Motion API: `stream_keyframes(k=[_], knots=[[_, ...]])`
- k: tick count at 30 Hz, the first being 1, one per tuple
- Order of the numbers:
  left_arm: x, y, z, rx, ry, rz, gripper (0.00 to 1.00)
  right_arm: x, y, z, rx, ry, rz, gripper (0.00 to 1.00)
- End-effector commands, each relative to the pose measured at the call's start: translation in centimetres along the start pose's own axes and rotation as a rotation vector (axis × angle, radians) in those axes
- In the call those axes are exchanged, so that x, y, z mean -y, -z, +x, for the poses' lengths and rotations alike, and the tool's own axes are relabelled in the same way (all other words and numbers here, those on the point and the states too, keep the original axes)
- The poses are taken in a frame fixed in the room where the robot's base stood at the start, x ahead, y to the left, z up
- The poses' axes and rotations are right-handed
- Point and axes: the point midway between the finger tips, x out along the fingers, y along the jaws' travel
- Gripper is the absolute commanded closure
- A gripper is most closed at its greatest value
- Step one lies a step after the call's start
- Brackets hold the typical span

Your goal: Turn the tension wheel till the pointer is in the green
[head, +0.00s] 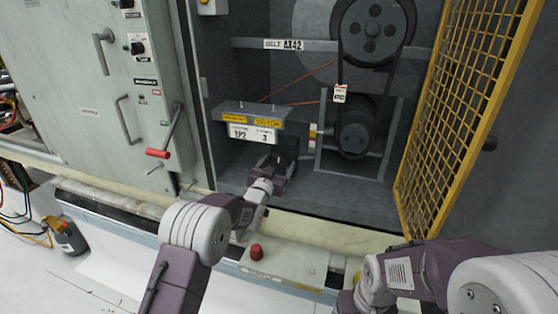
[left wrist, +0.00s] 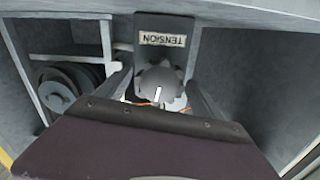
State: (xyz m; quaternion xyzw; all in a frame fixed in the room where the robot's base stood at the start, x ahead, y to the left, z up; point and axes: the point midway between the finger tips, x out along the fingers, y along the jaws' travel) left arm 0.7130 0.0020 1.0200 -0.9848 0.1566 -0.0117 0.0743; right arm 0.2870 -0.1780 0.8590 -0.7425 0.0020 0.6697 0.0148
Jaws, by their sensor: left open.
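The tension wheel (left wrist: 160,84) is a dark grey knob with a scalloped edge and a white mark, under an upside-down TENSION label (left wrist: 162,39) in the left wrist view. My left gripper (left wrist: 160,92) is open, with one finger on each side of the wheel; I cannot tell whether they touch it. In the head view my left gripper (head: 285,158) reaches into the cabinet below the labelled bracket, and the wheel is hidden there. A small yellow-and-white marked plate (head: 313,134) stands beside the lower pulley; I cannot make out a pointer or green band.
A belt runs between an upper pulley (head: 373,30) and a lower pulley (head: 356,135). A yellow mesh door (head: 465,110) stands open at the right. A red-handled lever (head: 158,153) sticks out at the left. A red button (head: 256,251) is on the front ledge.

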Motion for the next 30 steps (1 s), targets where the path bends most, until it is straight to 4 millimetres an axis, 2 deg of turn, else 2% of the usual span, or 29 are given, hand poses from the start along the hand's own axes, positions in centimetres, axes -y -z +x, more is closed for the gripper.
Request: stream_keyframes(k=[4, 12, 13, 19, 20, 30], knots=[[0.0, 0.0, 1.2, -0.001, 0.000, 0.000, 0.23, 0.0, 0.0, -0.2, 0.000, 0.000, 0.000, 0.24], [0.0, 0.0, 1.4, 0.000, 0.000, 0.000, 0.23, 0.0, 0.0, -0.2, 0.000, 0.000, 0.000, 0.24], [0.0, 0.0, 1.4, 0.000, 0.000, 0.000, 0.26, 0.0, 0.0, -0.2, 0.000, 0.000, 0.000, 0.24], [0.0, 0.0, 1.4, 0.000, 0.000, 0.000, 0.82, 0.0, 0.0, -0.2, 0.000, 0.000, 0.000, 0.24], [0.0, 0.0, 1.4, 0.000, 0.000, 0.000, 0.84, 0.0, 0.0, -0.2, 0.000, 0.000, 0.000, 0.24], [0.0, -0.2, 1.4, 0.000, 0.001, 0.069, 0.84, 0.0, -0.1, 0.8, 0.000, 0.000, 0.000, 0.24]])
